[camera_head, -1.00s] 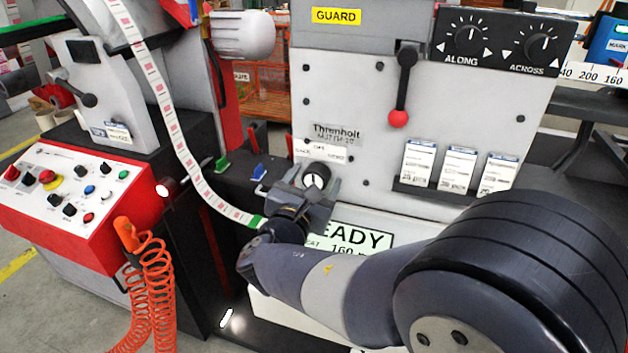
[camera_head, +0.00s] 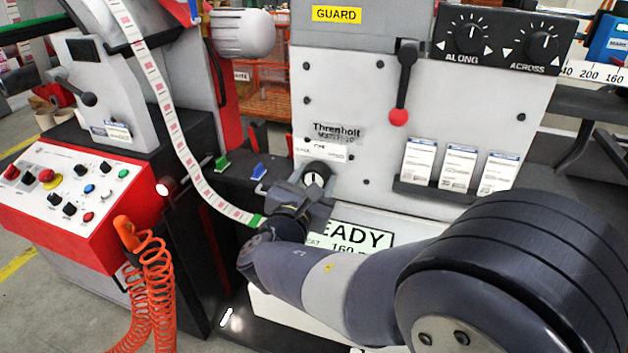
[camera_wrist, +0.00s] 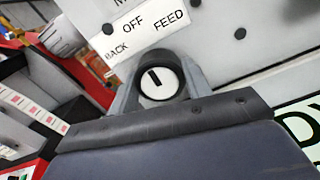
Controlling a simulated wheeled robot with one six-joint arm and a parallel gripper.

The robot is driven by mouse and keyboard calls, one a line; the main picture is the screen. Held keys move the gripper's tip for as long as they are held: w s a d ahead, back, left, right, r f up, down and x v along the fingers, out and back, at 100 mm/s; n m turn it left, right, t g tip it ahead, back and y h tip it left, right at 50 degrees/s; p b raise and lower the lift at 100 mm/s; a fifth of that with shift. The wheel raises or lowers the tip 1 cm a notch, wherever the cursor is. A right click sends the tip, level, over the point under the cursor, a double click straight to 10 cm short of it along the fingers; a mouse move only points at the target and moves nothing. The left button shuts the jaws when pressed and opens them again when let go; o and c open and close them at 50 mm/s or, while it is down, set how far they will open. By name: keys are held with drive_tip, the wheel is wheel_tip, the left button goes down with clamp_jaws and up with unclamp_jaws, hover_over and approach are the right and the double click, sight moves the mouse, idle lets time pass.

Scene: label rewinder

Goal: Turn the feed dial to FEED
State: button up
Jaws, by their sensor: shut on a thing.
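The feed dial (camera_wrist: 159,82) is a small round knob with a white face and a black pointer mark. In the wrist view its mark points up and slightly left, towards the word OFF on the white label plate (camera_wrist: 150,36). BACK is to the left on that plate and FEED to the right. My gripper (camera_wrist: 158,84) is shut on the dial, one finger on each side of it. In the head view my gripper (camera_head: 314,187) is at the dial (camera_head: 317,172), on the lower left of the pale machine panel.
A READY display (camera_head: 362,238) is just below, partly hidden by my arm. A lever with a red knob (camera_head: 398,117) hangs to the right, above a card rack (camera_head: 440,199). A label strip (camera_head: 172,125) curves down at the left, ending beside my gripper.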

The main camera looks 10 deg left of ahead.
drive_tip(key=shift+f, duration=0.1)
drive_tip(key=shift+f+m+b, duration=0.15)
drive_tip(key=shift+m+b, duration=0.55)
drive_tip(key=shift+b, duration=0.45)
drive_tip(key=m+b, duration=0.3)
drive_tip(key=b, duration=0.1)
drive_tip(key=shift+b, duration=0.3)
drive_tip(key=m+b, duration=0.2)
drive_tip(key=b, duration=0.1)
drive_tip(key=shift+m+b, duration=0.7)
drive_tip(key=shift+b, duration=0.05)
drive_tip(key=shift+r, duration=0.25)
drive_tip(key=o, duration=1)
